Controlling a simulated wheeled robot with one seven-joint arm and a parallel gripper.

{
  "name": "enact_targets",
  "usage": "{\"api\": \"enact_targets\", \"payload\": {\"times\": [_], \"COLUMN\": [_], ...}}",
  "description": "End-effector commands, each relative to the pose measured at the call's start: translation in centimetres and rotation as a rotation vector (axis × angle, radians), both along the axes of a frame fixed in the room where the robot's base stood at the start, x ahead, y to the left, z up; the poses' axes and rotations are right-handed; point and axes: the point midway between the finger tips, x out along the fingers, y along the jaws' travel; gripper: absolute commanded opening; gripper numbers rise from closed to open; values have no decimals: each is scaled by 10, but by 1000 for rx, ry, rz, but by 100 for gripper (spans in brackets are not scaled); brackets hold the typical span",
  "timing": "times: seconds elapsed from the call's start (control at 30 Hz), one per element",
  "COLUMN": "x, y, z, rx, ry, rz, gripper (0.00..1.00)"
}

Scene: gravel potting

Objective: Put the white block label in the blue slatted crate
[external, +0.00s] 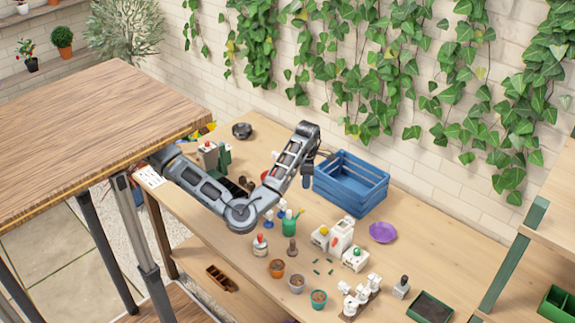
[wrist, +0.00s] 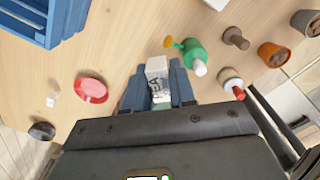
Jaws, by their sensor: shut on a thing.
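The white block label (wrist: 157,70), with dark lettering on its face, is between the two blue fingers of my gripper (wrist: 158,90) in the wrist view. My gripper is shut on it. In the external view my gripper (external: 306,180) points down just left of the blue slatted crate (external: 348,198), and I cannot make out the label there. The crate stands on the bench near the wall. In the wrist view the crate (wrist: 38,38) shows at the upper left, apart from the label, and its inside is mostly out of view.
A green watering can (external: 289,226), a white bottle with a red top (external: 260,245) and a brown wooden tool (external: 292,248) stand in front. White containers (external: 341,234) and a purple dish (external: 383,232) lie right of them. A red dish (wrist: 91,89) is near my gripper.

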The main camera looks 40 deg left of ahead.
Motion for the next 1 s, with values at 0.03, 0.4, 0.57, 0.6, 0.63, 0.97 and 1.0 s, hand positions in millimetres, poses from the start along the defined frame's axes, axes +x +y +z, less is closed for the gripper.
{"api": "enact_targets", "payload": {"times": [0.03, 0.4, 0.57, 0.6, 0.63, 0.97, 1.0], "x": [10, 96, 139, 150, 157, 228, 234], "y": [-3, -38, -47, -48, -48, -23, -18], "z": [1, 23, 29, 30, 30, 10, 5], "rx": [1, 4, 6, 5, 5, 4, 4], "ry": [1, 1, 3, 3, 4, 6, 6], "rz": [-21, -258, -388, -419, -444, -679, -698], "gripper": [0, 0, 0, 0, 0, 0, 0]}}
